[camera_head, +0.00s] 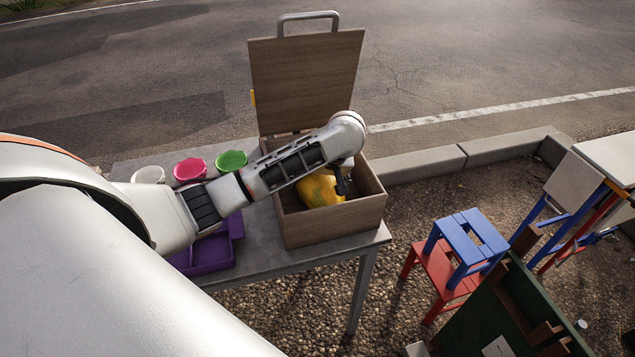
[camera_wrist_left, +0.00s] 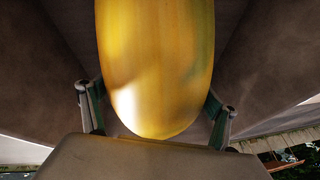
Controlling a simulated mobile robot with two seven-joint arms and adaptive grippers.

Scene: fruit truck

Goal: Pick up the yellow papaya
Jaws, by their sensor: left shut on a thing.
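The yellow papaya (camera_head: 318,190) is at the open wooden box (camera_head: 335,223) on the grey table, partly hidden by my left arm in the head view. My left gripper (camera_head: 343,183) reaches down at the box and is shut on the papaya. In the left wrist view the papaya (camera_wrist_left: 157,65) fills the middle, with a finger of my left gripper (camera_wrist_left: 155,108) against each side. I cannot tell whether the papaya touches the box floor. My right gripper is not in view.
The box's raised lid (camera_head: 305,80) stands behind my arm. White, pink (camera_head: 190,169) and green (camera_head: 231,161) bowls and a purple tray (camera_head: 210,252) are left of the box. Blue (camera_head: 468,240) and red (camera_head: 440,268) stools stand to the right.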

